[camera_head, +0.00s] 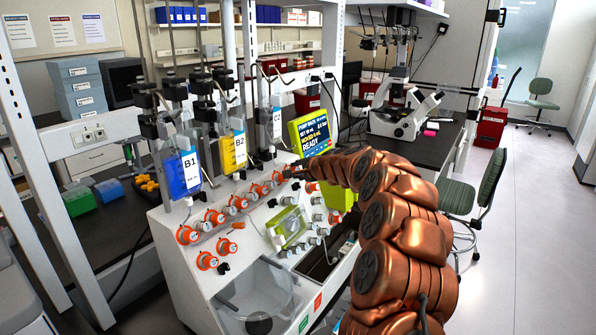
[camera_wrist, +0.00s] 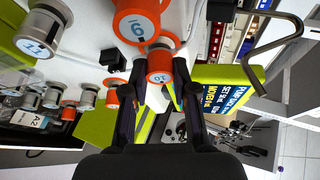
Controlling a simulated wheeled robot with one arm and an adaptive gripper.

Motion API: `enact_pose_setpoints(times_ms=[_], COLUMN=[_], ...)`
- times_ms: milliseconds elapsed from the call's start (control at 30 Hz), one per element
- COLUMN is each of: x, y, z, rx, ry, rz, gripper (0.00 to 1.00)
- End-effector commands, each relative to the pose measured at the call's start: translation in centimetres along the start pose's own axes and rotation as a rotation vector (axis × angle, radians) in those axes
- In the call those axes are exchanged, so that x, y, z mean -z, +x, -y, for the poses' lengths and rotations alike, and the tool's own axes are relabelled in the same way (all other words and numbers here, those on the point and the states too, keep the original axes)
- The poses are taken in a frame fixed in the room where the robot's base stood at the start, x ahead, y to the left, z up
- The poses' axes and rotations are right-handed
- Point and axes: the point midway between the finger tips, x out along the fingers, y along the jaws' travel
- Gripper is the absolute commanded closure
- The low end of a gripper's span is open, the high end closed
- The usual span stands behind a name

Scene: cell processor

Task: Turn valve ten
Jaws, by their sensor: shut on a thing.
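Valve ten is an orange knob (camera_wrist: 159,66) marked 10, seen in the middle of the wrist view. My gripper (camera_wrist: 158,78) has one dark finger on each side of it and is shut on it. In the head view my copper arm reaches in from the right, and my gripper (camera_head: 298,169) is at the far right end of the row of orange valves. Valve ten cannot be made out clearly there, as the gripper and arm cover that spot.
A larger orange valve marked 9 (camera_wrist: 137,24) sits close above valve ten in the wrist view. A grey valve marked 11 (camera_wrist: 42,30) is at the left. In the head view a lime-framed screen (camera_head: 312,134) reading READY stands just behind my gripper.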

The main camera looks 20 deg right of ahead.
Motion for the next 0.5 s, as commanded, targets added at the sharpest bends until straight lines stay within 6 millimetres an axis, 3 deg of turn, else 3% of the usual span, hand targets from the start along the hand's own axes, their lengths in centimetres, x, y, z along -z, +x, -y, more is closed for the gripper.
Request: enact_pose_setpoints(times_ms=[267,500], x=[-0.01,-0.02], y=[0.03,0.02], z=[-0.08,-0.06], rx=[-0.001,-0.001], ry=[0.000,0.000], rz=[0.001,0.001], gripper=[0.47,0.47])
